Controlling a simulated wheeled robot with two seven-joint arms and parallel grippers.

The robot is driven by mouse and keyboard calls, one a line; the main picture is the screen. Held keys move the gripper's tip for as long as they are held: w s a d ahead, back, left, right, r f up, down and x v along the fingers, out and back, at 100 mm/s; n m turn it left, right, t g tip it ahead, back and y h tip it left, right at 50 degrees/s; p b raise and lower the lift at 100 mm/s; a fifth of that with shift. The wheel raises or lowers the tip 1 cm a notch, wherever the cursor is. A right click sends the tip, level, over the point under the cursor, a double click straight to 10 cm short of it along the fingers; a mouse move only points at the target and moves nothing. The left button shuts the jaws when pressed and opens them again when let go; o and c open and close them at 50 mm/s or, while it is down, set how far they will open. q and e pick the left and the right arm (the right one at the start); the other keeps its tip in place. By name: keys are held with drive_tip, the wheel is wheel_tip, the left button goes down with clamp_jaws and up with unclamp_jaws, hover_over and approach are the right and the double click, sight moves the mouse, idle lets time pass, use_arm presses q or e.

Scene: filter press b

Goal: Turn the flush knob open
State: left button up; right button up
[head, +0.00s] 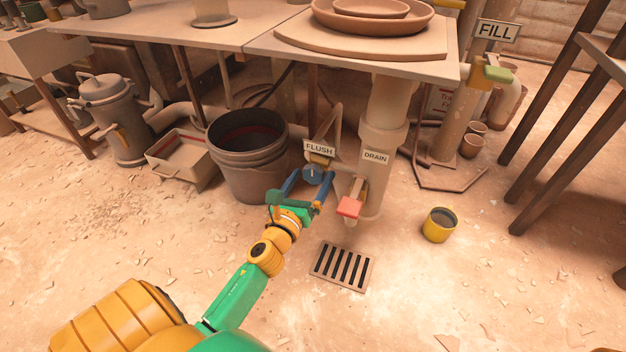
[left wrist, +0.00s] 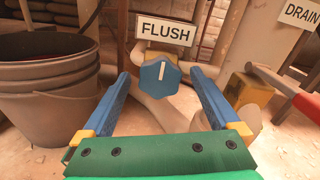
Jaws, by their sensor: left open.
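The blue flush knob (left wrist: 160,76) has a white mark that stands upright. It sits under the FLUSH sign (left wrist: 166,33). In the head view the knob (head: 314,177) and the FLUSH sign (head: 319,150) are on a pipe below the table, right of the bucket. My left gripper (head: 307,188) is open, its blue fingers pointing at the knob. In the left wrist view the fingers of the left gripper (left wrist: 160,78) lie to either side of the knob, with a gap on each side. My right gripper is not in view.
The DRAIN valve's red handle (head: 349,206) is close on the right, below the DRAIN sign (head: 375,157). A dark bucket (head: 246,165) stands to the left. A floor grate (head: 342,266) and a yellow cup (head: 439,225) are nearby. The table (head: 225,38) overhangs the pipes.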

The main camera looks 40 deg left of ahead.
use_arm(q)
drive_tip(key=shift+x, duration=0.85)
drive_tip(key=c, duration=1.4)
